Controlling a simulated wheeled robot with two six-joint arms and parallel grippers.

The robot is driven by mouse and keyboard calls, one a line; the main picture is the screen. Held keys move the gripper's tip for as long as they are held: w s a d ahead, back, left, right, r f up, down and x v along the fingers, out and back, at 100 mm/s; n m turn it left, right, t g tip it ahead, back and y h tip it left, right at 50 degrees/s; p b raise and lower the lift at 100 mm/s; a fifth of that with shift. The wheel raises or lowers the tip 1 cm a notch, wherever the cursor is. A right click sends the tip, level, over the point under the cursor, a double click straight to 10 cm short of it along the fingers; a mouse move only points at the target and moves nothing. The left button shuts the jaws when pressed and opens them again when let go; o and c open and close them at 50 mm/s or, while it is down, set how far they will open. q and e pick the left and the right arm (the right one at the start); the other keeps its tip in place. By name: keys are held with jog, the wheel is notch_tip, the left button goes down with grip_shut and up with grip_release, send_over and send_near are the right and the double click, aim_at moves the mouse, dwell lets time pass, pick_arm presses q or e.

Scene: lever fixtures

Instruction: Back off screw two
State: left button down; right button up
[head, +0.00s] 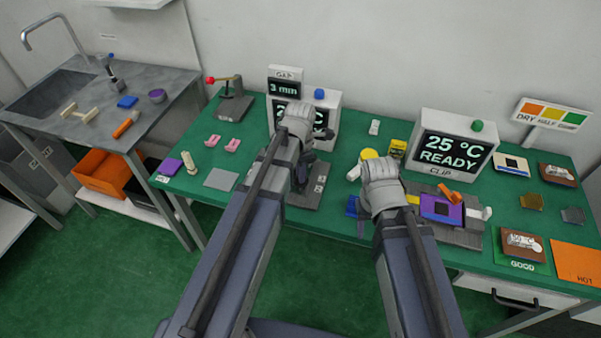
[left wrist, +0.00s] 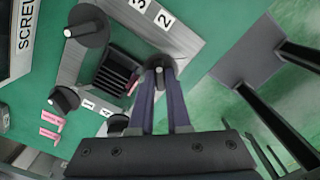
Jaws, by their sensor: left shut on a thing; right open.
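The screw fixture is a grey plate (left wrist: 185,45) with several dark round knobs and a finned black block (left wrist: 117,72) in the middle. In the left wrist view my left gripper (left wrist: 160,80) is shut on a dark knob (left wrist: 158,66) with a pale centre. Label 2 (left wrist: 163,19) is the nearest number to that knob; label 3 (left wrist: 138,4) is beside it. In the head view my left gripper (head: 302,178) is over the plate (head: 312,198), which my arm partly hides. My right gripper (head: 372,168) is open, above the table's middle; its fingers are mostly hidden.
A display box (head: 334,104) with a GAP sign reading 3 mm (head: 285,88) stands behind the fixture. Another display (head: 450,148) reads 25 °C READY. A clip fixture with a purple piece (head: 437,208) lies right of my right gripper. Pink clips (head: 232,145) lie left.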

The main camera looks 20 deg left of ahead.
pick_arm(q)
jog(key=shift+n, duration=0.6)
jog(key=c, duration=0.9)
grip_release()
jog(key=shift+r, duration=0.15)
notch_tip(320, 180, up, 8)
jog(key=p, duration=0.8)
jog(key=shift+f, duration=0.2)
